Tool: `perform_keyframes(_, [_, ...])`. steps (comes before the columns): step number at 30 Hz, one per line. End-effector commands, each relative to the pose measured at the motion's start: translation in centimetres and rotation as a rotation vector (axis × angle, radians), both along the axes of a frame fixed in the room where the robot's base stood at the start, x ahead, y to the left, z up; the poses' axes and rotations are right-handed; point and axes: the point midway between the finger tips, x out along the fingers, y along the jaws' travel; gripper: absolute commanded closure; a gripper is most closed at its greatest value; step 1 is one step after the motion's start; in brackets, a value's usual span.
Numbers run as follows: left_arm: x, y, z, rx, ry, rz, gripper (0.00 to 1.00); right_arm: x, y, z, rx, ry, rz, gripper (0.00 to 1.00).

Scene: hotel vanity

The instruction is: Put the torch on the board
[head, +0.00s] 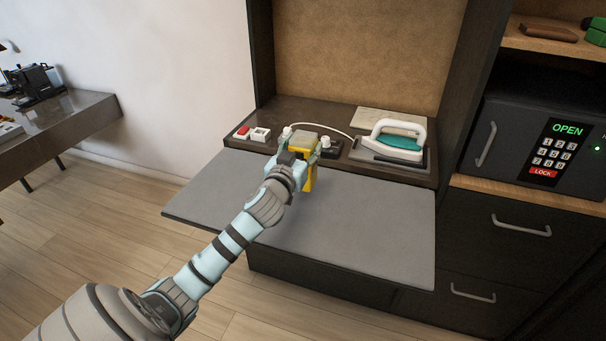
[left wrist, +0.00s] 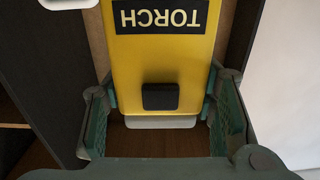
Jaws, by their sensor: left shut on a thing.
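The yellow torch (head: 310,181) is held upright in my left gripper (head: 302,160), over the back part of the grey board (head: 370,225). In the left wrist view the torch (left wrist: 160,65) fills the middle, with an upside-down TORCH label and a dark square button. The fingers of my left gripper (left wrist: 165,115) are shut on its two sides. The torch seems to be above the board, but I cannot tell how large the gap is. My gripper hides part of the torch in the head view. My right gripper is not in view.
Behind the board a dark shelf holds an iron (head: 398,140) on a rest, a red-and-white switch (head: 242,132), a white socket (head: 260,134) and a white cord. A black safe (head: 535,135) stands at right. Most of the board is clear.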

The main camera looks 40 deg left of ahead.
Motion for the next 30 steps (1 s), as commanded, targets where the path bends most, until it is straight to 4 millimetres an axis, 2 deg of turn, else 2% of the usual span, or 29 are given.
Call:
perform_keyframes(9, [0.0,-0.1,-5.3,0.000,-0.002,-0.002,0.85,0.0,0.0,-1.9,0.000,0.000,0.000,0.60])
perform_keyframes(18, [0.0,-0.1,-5.5,0.001,-0.003,-0.002,0.85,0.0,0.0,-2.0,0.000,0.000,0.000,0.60])
perform_keyframes(19, [0.0,-0.1,-5.6,0.000,-0.002,-0.002,0.47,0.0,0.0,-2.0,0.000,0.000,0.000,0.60])
perform_keyframes(22, [0.0,-0.1,-5.5,0.000,-0.002,-0.002,0.31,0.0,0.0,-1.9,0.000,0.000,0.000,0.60])
perform_keyframes(23, [0.0,-0.1,-5.5,0.000,-0.002,-0.002,0.29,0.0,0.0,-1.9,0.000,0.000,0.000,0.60])
perform_keyframes(30, [0.0,-0.1,-5.4,0.001,-0.002,-0.002,0.29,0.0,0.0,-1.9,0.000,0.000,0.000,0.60])
